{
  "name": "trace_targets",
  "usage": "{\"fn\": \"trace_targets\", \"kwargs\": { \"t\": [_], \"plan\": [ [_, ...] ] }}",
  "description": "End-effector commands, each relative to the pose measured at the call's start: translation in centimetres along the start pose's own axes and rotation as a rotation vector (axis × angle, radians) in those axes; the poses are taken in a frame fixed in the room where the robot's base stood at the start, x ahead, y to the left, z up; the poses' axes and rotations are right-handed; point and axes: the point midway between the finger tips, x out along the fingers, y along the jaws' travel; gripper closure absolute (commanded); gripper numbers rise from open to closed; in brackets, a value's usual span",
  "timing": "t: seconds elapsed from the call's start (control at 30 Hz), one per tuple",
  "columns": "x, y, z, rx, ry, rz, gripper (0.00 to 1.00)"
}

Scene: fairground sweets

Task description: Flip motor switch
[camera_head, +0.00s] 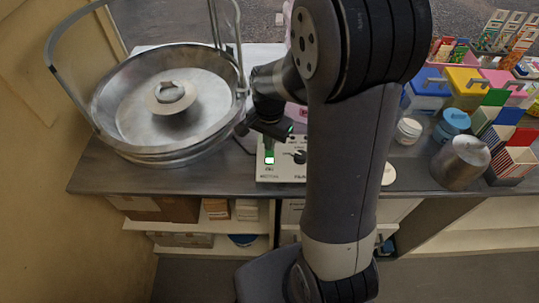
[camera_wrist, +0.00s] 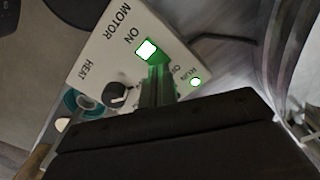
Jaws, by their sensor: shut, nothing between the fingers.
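The motor switch (camera_head: 269,158) is on the front part of a pale control box (camera_head: 286,176), and it shows green and white. In the wrist view the lit switch (camera_wrist: 147,49) sits between the words "ON" and "MOTOR" and a green patch. My gripper (camera_wrist: 157,76) is shut and empty, with its fingertips right at the switch's edge; I cannot tell if they touch it. In the head view my gripper (camera_head: 269,138) is just behind the switch, partly hidden by my wrist. A dark knob (camera_wrist: 116,95) and a small green light (camera_wrist: 196,82) are on the same box.
A large metal bowl (camera_head: 120,85) with a central spinner head (camera_head: 170,95) stands left of the box. To the right are a metal canister (camera_head: 460,162), a blue-lidded jar (camera_head: 455,121) and coloured boxes. My arm hides part of the counter (camera_head: 205,178).

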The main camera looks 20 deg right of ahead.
Motion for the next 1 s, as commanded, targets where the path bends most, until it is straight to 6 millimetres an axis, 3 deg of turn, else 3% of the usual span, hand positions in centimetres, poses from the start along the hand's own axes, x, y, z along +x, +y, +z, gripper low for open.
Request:
{"fn": "trace_targets", "kwargs": {
  "t": [1.0],
  "plan": [
    [1.3,0.0,0.0,0.0,0.0,0.0,1.0]
  ]
}}
